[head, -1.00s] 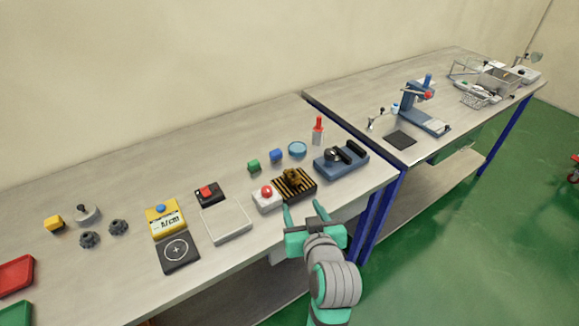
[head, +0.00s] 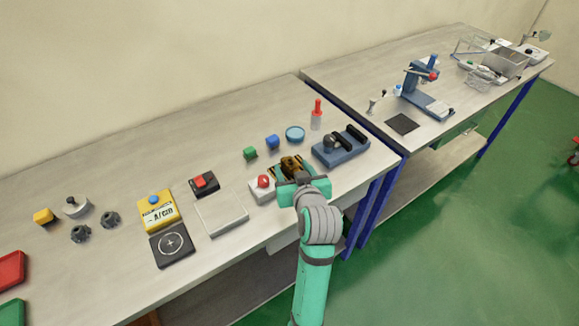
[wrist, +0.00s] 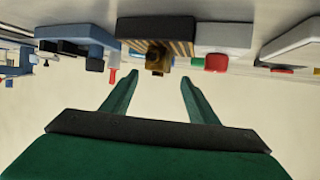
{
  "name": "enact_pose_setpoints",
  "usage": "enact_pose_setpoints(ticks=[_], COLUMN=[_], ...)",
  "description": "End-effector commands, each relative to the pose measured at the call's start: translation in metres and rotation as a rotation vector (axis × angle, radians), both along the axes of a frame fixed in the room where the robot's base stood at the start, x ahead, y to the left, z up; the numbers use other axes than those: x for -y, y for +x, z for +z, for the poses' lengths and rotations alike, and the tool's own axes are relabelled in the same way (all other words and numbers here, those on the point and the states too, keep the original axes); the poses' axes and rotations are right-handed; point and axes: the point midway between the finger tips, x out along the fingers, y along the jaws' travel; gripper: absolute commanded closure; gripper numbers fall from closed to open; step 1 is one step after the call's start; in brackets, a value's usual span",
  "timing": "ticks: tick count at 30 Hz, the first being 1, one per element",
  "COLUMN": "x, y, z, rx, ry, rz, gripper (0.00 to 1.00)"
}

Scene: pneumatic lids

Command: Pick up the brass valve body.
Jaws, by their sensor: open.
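The brass valve body (head: 291,163) sits on a black-and-yellow striped block on the near bench. My gripper (head: 290,178) is in front of it and hides part of the block in the head view. In the wrist view, which looks upside down, the brass valve body (wrist: 155,58) stands out from the striped block (wrist: 158,33). My gripper (wrist: 158,82) is open there, with its two green fingers spread apart. The valve body lies between and beyond the fingertips, and nothing is held.
A box with a red button (head: 263,183) stands just left of the striped block. A blue vise-like fixture (head: 340,148) stands to the right.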

Motion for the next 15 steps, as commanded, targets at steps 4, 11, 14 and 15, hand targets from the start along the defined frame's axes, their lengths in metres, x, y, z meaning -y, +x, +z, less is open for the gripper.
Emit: enact_pose_setpoints(ticks=[4,11,14,15], x=[-0.003,-0.006,-0.006,-0.006], y=[0.020,0.030,0.030,0.030], z=[-0.007,-0.012,-0.012,-0.012], rx=[-0.001,0.000,0.000,0.000], ry=[0.000,0.000,-0.001,0.000], rz=[-0.001,-0.002,-0.002,-0.002], gripper=[0.46,0.46,0.46,0.46])
